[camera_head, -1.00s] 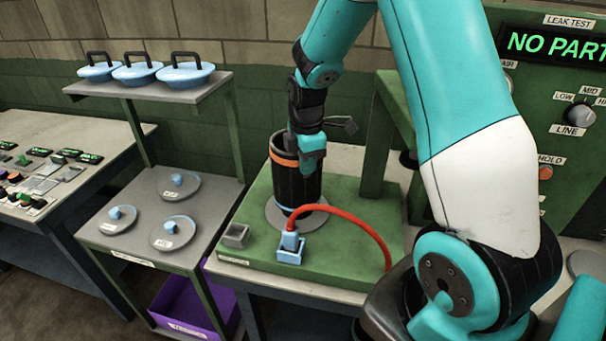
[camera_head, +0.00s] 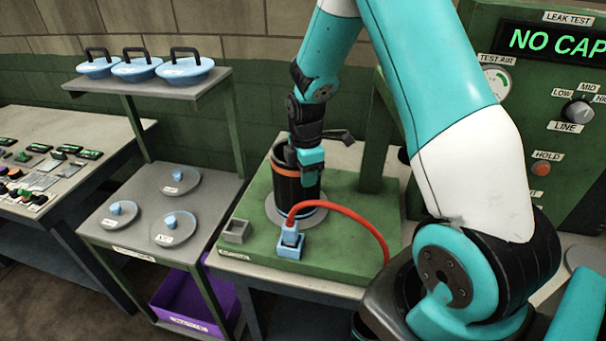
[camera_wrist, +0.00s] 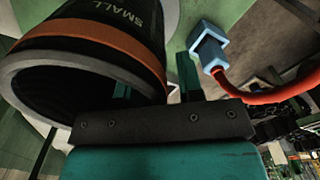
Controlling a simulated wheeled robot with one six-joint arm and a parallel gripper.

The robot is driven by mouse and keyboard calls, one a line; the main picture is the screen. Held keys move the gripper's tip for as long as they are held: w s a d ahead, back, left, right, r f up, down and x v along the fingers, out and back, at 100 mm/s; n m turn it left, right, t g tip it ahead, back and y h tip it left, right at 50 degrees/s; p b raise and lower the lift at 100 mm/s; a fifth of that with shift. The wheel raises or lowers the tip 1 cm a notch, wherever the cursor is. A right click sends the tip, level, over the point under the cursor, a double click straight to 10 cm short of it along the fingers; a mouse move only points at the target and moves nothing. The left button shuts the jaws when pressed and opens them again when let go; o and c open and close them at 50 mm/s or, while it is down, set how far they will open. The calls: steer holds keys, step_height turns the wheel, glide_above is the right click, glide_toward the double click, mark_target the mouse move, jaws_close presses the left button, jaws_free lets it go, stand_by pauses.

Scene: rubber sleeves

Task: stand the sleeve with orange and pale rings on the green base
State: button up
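The black sleeve (camera_head: 290,188) stands upright on the round grey plate (camera_head: 273,211) of the green base (camera_head: 345,235). In the wrist view the sleeve (camera_wrist: 75,20) shows the word SMALL, an orange ring and a grey rim. Its lower part is partly hidden by the hose in the head view. My gripper (camera_head: 311,163) is at the sleeve's upper right edge. In the wrist view one teal finger of my gripper (camera_wrist: 155,85) is inside the sleeve and the other outside. The fingers look spread with the wall between them.
A red hose (camera_head: 352,216) with a blue connector (camera_head: 290,242) curves in front of the sleeve. A small grey block (camera_head: 235,231) sits at the base's left corner. A green post (camera_head: 375,150) rises behind right. The leak test display (camera_head: 555,42) reads NO CAP.

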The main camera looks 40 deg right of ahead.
step_height(320, 180, up, 12)
steer(key=b, duration=0.3)
steer(key=shift+f, duration=0.25)
steer(key=shift+a+r, duration=0.2)
steer(key=shift+r, duration=0.15)
steer(key=s+a+r+m+y, duration=0.2)
steer(key=s+a+m, duration=0.2)
steer(key=s+a, duration=0.7)
steer(key=s+a+r+m+y, duration=0.2)
steer(key=s+a+r+m, duration=0.1)
steer(key=s+a, duration=0.8)
steer(key=shift+s+a+m, duration=0.2)
steer(key=shift+a+m, duration=0.2)
steer(key=shift+a, duration=0.1)
steer(key=shift+f+b, duration=0.1)
steer(key=shift+b, duration=0.2)
